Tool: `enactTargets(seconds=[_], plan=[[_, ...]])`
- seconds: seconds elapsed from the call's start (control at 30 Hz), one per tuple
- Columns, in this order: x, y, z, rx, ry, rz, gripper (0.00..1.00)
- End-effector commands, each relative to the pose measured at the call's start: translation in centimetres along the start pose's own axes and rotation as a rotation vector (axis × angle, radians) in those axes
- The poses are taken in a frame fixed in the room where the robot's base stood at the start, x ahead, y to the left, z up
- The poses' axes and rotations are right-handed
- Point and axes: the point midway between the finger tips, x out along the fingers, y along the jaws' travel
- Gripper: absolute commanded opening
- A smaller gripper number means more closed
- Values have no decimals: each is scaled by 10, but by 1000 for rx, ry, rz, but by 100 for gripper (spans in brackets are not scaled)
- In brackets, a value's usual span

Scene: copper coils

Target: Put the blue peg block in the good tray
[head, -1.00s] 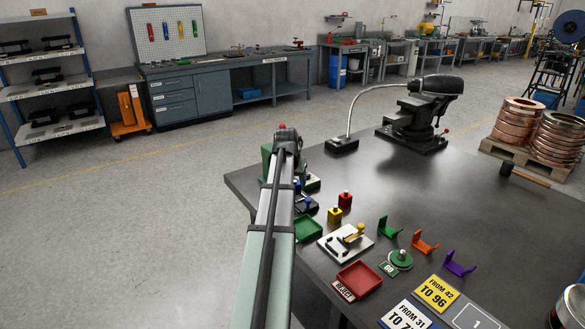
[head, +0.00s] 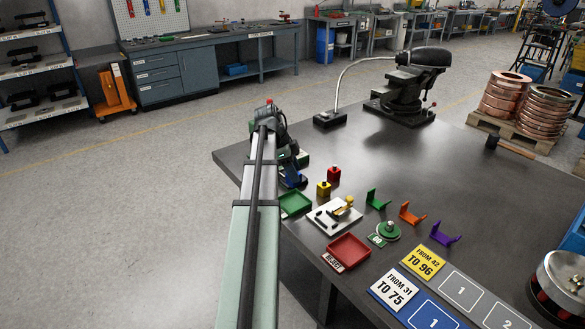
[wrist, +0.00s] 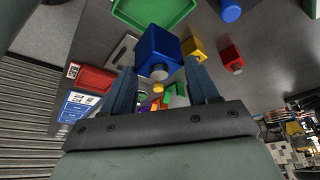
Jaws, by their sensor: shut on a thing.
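The blue peg block (wrist: 157,50) is a blue cube with a pale round peg end facing the wrist camera. My gripper (wrist: 163,78) is shut on it, with one dark finger on each side in the wrist view. In the head view my arm hides much of the gripper; some blue (head: 292,179) shows beside the arm, behind the green tray. The green tray (head: 296,204) lies near the table's left edge, its label not visible. It also shows at the top of the wrist view (wrist: 157,27), close beyond the block. Whether the block is over it I cannot tell.
A red tray (head: 348,248) labelled reject is nearer the front. A white fixture plate (head: 325,222), yellow block (head: 323,188) and red block (head: 334,174) stand right of the green tray. Green, orange and purple brackets stand farther right. The table behind them is mostly clear.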

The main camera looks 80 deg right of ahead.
Motion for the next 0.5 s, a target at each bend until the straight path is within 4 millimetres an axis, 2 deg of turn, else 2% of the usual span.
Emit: enactTargets(seconds=[0.27, 0.5], plan=[[2, 0, 1, 95, 0, 39, 22], [15, 1, 6, 96, -1, 40, 22]])
